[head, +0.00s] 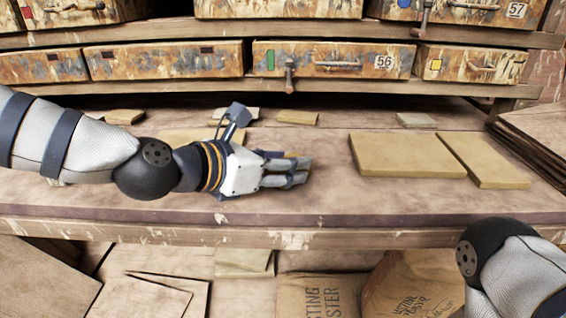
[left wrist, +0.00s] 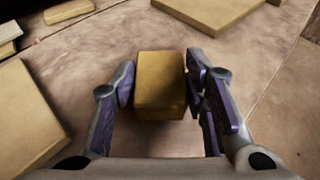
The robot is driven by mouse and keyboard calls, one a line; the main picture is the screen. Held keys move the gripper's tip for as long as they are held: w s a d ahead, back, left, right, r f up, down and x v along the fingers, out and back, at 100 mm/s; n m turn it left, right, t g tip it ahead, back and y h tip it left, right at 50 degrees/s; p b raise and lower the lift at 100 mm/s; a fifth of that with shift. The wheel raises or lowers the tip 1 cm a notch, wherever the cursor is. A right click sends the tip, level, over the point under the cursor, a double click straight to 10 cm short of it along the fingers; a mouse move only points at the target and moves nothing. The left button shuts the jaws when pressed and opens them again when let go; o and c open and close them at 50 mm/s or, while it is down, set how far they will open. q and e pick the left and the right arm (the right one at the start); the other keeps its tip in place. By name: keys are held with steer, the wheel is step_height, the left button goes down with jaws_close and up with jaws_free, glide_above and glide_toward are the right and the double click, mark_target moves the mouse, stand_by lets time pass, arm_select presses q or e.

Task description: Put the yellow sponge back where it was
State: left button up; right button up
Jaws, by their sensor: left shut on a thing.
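The yellow sponge (left wrist: 160,85) is a small block between the two fingers of my left gripper (head: 297,170) in the left wrist view. The fingers sit on its left and right sides, shut on it. In the head view the hand and fingers hide nearly all of the sponge. The left gripper is low over the middle of the workbench (head: 330,200), pointing right. I cannot tell whether the sponge touches the bench top. My right gripper is not in view.
Two large yellowish tiles (head: 405,155) (head: 484,161) lie right of the left gripper. A similar flat piece (head: 185,135) lies behind the left arm. Small pieces (head: 297,117) (head: 416,120) lie along the back. Dark stacked sheets (head: 540,135) stand at the right edge. The bench front is clear.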

arm_select(q)
steer(key=shift+f, duration=0.2)
steer(key=o, duration=0.9)
steer(key=shift+o, duration=0.2)
steer(key=shift+s+a+r, duration=0.2)
steer(key=shift+a+r, duration=0.05)
steer(key=shift+r, duration=0.15)
steer(key=p+v, duration=0.2)
steer(key=v, duration=0.9)
steer(key=shift+d+r, duration=0.1)
steer(key=shift+r, duration=0.1)
steer(key=shift+s+f, duration=0.15)
steer(key=shift+f, duration=0.05)
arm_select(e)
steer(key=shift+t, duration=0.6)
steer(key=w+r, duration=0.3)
